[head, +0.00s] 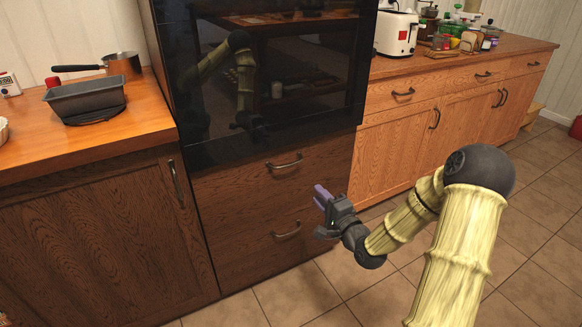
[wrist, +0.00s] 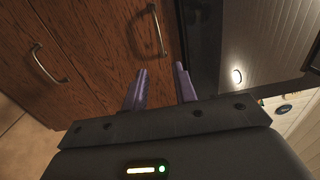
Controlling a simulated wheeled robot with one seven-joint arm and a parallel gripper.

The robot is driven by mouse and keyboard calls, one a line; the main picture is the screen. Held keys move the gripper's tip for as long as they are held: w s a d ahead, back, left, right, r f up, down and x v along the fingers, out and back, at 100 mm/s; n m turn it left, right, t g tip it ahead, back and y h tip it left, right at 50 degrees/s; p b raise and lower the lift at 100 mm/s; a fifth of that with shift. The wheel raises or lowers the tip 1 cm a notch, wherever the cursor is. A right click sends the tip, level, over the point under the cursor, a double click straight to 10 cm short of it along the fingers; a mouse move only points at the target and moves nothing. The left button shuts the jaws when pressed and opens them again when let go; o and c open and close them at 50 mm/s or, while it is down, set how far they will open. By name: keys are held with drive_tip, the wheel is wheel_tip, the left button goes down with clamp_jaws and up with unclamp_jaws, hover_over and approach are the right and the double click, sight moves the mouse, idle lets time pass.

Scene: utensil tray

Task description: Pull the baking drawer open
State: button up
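Two dark wooden drawers sit under the black oven, and both are shut. Nothing marks which is the baking drawer. The upper drawer (head: 245,186) has a curved metal handle (head: 285,162); the lower drawer (head: 250,248) has a similar handle (head: 287,230). My gripper (head: 321,196) is in front of the drawers, to the right of both handles and apart from them. In the wrist view its two purple fingers stand apart with nothing between them (wrist: 160,74). There the upper handle (wrist: 160,32) lies beyond the fingertips, and the lower handle (wrist: 42,66) is at left.
The black oven (head: 290,95) is above the drawers. A left counter (head: 150,118) holds a loaf pan (head: 85,98) and a saucepan (head: 122,64). A right counter (head: 400,68) holds a toaster (head: 396,33) and several small items. The tiled floor (head: 300,292) before the drawers is clear.

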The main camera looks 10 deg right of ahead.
sight(291, 165)
drive_tip(key=b+x, duration=0.4)
drive_tip(key=x, duration=1.3)
drive_tip(key=shift+w, duration=0.2)
drive_tip(key=shift+a, duration=0.1)
clamp_jaws()
